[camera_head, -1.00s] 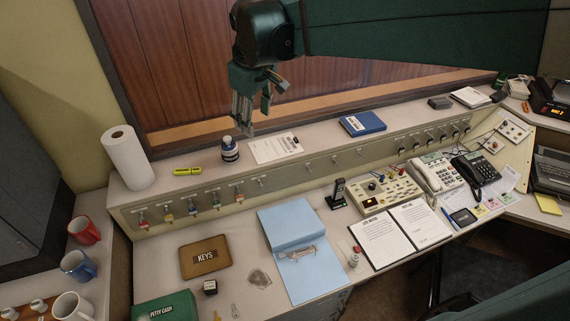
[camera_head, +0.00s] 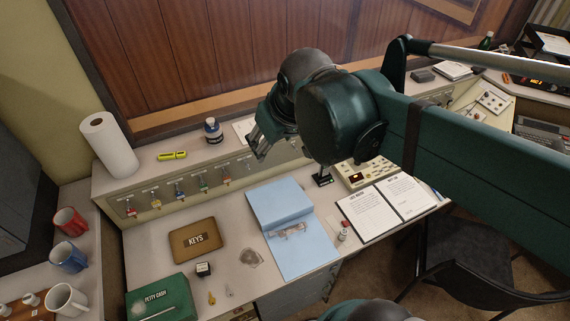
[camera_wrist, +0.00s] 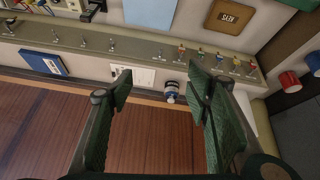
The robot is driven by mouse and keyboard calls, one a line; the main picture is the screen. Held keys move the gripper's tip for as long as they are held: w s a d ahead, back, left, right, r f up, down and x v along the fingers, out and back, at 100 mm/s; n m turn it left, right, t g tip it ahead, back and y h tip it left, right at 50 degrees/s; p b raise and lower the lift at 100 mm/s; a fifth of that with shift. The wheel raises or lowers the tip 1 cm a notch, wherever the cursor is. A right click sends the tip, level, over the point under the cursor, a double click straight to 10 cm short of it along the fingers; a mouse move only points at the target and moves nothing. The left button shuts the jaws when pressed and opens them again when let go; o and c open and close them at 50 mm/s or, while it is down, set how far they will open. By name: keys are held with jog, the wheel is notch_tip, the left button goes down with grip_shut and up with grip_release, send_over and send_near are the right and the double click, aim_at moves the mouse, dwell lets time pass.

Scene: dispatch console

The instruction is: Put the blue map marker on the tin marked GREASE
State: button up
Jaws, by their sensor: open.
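My gripper (camera_head: 260,145) hangs above the raised back shelf in the head view, right of the blue jar. In the wrist view its two green fingers (camera_wrist: 158,82) are spread wide with nothing between the tips. I cannot make out a blue map marker in either current view; my arm hides part of the console. No tin with a readable GREASE label shows. A dark blue jar (camera_head: 212,131) with a pale lid and label stands on the shelf; it also shows in the wrist view (camera_wrist: 171,91), but I cannot read its label.
A paper roll (camera_head: 108,143) and yellow marker (camera_head: 172,156) are on the shelf. Mugs (camera_head: 70,256) stand at left.

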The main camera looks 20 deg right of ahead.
jog(key=s+f+m+t, duration=0.1)
jog(key=s+f, duration=0.3)
jog(key=s, duration=0.1)
jog(key=shift+s+d+m, duration=0.35)
jog(key=shift+d+m, duration=0.05)
